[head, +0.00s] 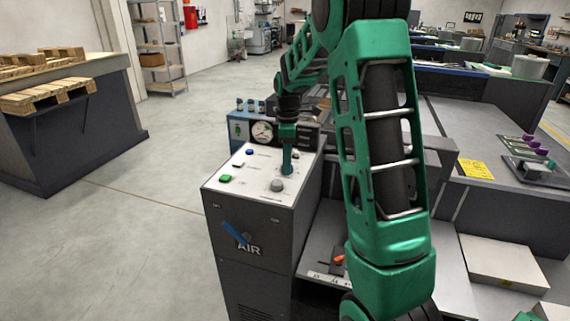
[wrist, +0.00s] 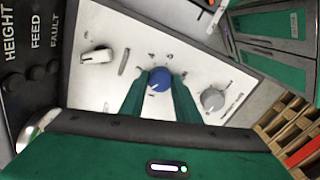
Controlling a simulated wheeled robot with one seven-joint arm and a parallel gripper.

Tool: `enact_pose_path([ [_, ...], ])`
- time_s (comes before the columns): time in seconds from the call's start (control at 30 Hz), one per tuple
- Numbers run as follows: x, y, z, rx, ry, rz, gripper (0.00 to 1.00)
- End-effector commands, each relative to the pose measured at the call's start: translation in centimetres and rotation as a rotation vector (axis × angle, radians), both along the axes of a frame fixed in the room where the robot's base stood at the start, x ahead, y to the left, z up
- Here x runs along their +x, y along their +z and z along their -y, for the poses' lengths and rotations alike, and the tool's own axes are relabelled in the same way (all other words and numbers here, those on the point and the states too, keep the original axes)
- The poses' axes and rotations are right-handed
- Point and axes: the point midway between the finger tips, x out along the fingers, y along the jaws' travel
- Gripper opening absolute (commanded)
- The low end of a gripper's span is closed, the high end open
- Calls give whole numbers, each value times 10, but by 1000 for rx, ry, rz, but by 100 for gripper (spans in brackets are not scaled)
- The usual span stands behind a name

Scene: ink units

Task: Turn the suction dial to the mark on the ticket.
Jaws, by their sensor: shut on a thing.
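A blue dial (wrist: 159,79) with a pale pointer line sits on a white control panel (wrist: 110,92). My gripper (wrist: 160,82) has its two green fingers shut on the dial, one on each side. In the head view my gripper (head: 287,168) reaches down to the panel top (head: 240,190) of a grey cabinet marked AIR, and the dial is hidden there. Small marks surround the dial, but I cannot read them or the dial's label. A yellow paper (head: 475,168), possibly the ticket, lies on the bench at right; its writing is too small to read.
Open floor lies left of the cabinet; the bench (head: 445,120) is at right.

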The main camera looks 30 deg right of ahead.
Motion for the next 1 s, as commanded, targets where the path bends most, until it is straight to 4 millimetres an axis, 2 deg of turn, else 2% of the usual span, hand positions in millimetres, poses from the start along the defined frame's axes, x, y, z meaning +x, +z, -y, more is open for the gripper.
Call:
enact_pose_path([
  [1.0,3,3,0,1,-961,10,7],
])
